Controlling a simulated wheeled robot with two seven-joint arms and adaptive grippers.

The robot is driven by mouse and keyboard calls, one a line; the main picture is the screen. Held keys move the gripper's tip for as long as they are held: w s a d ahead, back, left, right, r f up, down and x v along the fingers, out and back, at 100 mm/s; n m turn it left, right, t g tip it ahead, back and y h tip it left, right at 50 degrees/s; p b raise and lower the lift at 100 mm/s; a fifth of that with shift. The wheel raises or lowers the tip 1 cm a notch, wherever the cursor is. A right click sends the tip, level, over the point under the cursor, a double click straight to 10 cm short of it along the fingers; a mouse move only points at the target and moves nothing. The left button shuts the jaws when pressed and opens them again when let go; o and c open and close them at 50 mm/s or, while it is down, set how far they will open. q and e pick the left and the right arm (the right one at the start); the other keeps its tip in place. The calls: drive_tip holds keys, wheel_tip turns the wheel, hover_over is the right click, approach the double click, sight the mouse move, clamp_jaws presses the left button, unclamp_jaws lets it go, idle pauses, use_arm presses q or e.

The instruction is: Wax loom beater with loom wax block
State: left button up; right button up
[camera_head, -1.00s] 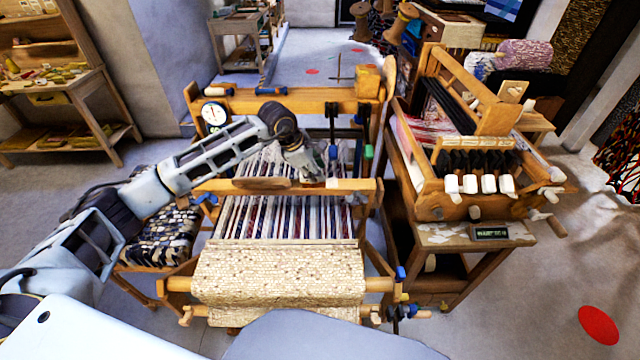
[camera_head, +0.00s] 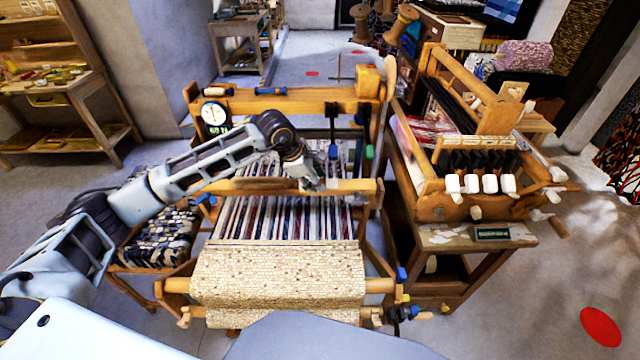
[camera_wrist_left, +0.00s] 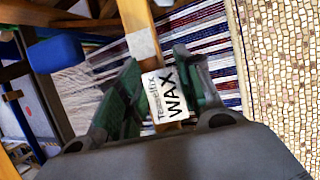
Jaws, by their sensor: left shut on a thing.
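The loom beater (camera_head: 352,185) is a wooden bar across the striped warp in the head view. The same beater (camera_wrist_left: 135,14) runs down from the top in the wrist view, with a pale patch on it. My left gripper (camera_head: 316,187) is at the beater, right of its middle. In the wrist view its green-padded fingers (camera_wrist_left: 155,90) are shut on the loom wax block (camera_wrist_left: 169,96), a white block labelled "WAX". The block lies over the beater's line. I cannot tell whether it touches the wood. My right gripper is not in view.
Woven cloth (camera_head: 280,275) covers the loom's front. A wooden machine with white keys stands on a table (camera_head: 470,238) at the right. A bench with a woven seat (camera_head: 160,240) is at the left. Open floor lies at the lower right.

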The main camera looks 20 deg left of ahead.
use_arm(q)
drive_tip(key=shift+s+r, duration=0.15)
drive_tip(key=shift+r, duration=0.55)
drive_tip(key=shift+w+r+p, duration=0.1)
drive_tip(key=shift+w+p, duration=0.1)
drive_tip(key=shift+p, duration=0.35)
drive_tip(key=shift+w+a+r+p, duration=0.15)
drive_tip(key=shift+w+p, duration=0.3)
drive_tip(key=shift+p, duration=0.3)
drive_tip(key=shift+w+a+r+p, duration=0.1)
drive_tip(key=shift+w+p, duration=0.35)
drive_tip(key=shift+p, duration=0.3)
drive_tip(key=shift+w+a+p, duration=0.1)
drive_tip(key=shift+w+p, duration=0.4)
drive_tip(key=shift+p, duration=0.5)
drive_tip(key=shift+w+a, duration=0.1)
drive_tip(key=shift+w, duration=0.05)
drive_tip(key=shift+f, duration=0.1)
